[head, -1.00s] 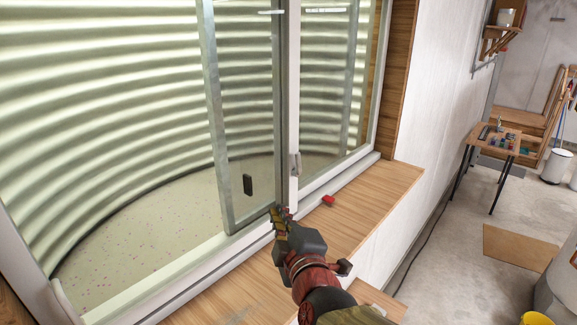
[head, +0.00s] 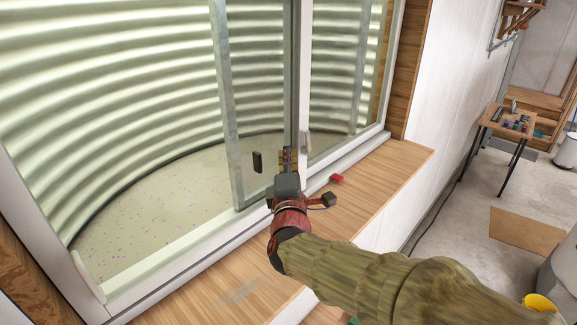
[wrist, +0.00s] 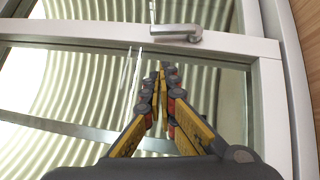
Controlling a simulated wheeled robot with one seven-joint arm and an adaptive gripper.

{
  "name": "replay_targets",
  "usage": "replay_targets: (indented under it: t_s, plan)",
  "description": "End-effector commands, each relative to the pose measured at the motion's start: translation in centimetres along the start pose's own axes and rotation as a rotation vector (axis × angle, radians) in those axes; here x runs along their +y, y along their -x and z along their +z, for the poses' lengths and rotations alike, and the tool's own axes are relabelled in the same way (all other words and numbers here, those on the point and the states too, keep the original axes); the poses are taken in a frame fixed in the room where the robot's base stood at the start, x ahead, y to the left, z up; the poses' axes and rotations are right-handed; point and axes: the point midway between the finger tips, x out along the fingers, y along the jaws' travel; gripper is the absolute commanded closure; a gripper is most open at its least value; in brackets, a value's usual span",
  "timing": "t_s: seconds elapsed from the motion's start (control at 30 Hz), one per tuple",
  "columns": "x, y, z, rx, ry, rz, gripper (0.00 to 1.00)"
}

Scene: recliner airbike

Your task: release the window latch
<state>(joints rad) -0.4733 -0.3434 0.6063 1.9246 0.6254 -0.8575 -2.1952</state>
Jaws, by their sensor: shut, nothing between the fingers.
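The window latch, a small light-grey lever handle (head: 305,142), sits on the white upright of the window frame. It also shows in the wrist view (wrist: 178,33) near the top, lying along the white frame bar. My gripper (head: 288,152) is shut and empty, its fingers pointing up just left of the handle in the head view. In the wrist view the closed fingertips (wrist: 163,68) lie below the handle, with a visible gap in the picture; I cannot tell the depth. A grey-framed window sash (head: 226,105) stands left of the gripper.
A small dark block (head: 257,161) shows at the window, left of the gripper. A red object (head: 337,178) lies on the wooden sill (head: 385,175) to the right. A curved corrugated wall (head: 110,90) stands beyond the window. The sill right of my gripper is mostly clear.

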Motion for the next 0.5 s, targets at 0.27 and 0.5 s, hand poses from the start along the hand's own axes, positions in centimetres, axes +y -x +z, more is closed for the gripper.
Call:
replay_targets:
  t_s: [0.27, 0.5]
  plan:
    - [0.1, -3.2, 2.2, -0.002, 0.000, -0.001, 1.00]
    - [0.0, -3.9, 2.9, 0.001, -0.001, -0.001, 1.00]
